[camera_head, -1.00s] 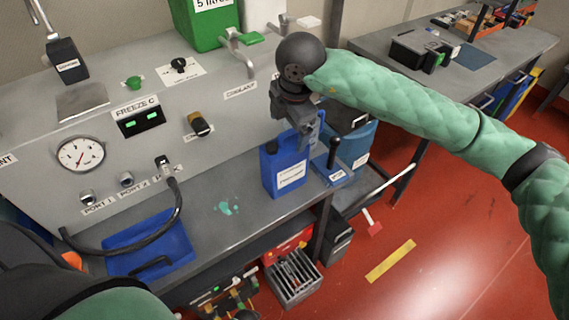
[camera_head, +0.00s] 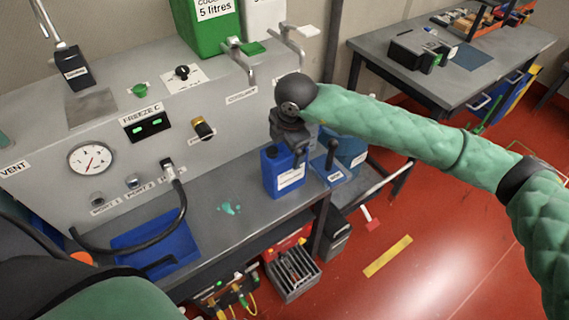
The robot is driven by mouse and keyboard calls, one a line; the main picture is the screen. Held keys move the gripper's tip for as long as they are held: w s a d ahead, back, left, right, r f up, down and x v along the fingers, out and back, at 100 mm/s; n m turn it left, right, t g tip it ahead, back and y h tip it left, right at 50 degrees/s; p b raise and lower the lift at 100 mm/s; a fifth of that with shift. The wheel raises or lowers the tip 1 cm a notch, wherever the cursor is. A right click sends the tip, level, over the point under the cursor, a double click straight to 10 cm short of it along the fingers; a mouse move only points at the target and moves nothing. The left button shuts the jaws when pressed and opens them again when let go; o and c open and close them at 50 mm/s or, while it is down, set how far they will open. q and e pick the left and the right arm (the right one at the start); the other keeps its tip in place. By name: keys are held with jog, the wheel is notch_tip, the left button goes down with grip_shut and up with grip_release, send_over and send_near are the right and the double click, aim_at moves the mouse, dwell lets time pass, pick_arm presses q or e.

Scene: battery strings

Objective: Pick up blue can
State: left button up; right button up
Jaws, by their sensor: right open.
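The blue can (camera_head: 284,174), with a white label on its front, stands upright on the grey bench toward its right end. My right gripper (camera_head: 298,158) is open and points down at the top of the can, over its right part where the handle is. The fingers overlap the can's top in the picture, and I cannot tell whether they touch it. The can's handle is mostly hidden behind the gripper.
A blue tray (camera_head: 157,251) with a black hose lies on the bench at left. A machine panel with a gauge (camera_head: 90,159) stands behind. A small blue holder (camera_head: 331,172) with a black handle is right of the can. A green puddle (camera_head: 230,209) lies left of it.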

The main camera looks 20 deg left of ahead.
jog(key=shift+f, duration=0.1)
jog(key=c, duration=1.3)
jog(key=shift+c, duration=0.2)
